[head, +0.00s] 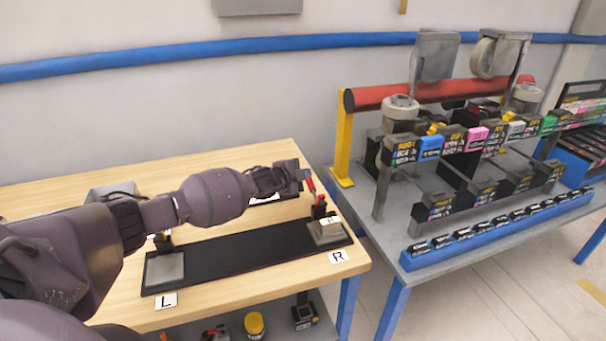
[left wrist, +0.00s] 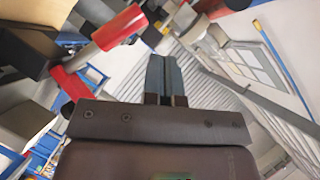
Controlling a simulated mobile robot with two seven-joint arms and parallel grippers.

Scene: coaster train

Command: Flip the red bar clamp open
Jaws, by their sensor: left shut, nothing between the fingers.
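A black fixture board (head: 225,258) lies on the wooden table with a metal block at each end. The clamp with the red bar (head: 310,185) stands at the board's right end, by the R label; the bar slants upward toward my gripper. My left gripper (head: 300,174) is shut and empty, right beside the bar's upper end; I cannot tell whether they touch. In the left wrist view my shut fingers (left wrist: 164,72) point ahead, and red clamp parts (left wrist: 118,27) lie to their left, apart from the fingertips in the picture. My right gripper is not in view.
My left forearm hides part of the table and much of the clamp at the board's left end, near the L label (head: 166,301). A grey table (head: 400,230) with a red roller rack (head: 430,94) stands to the right.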

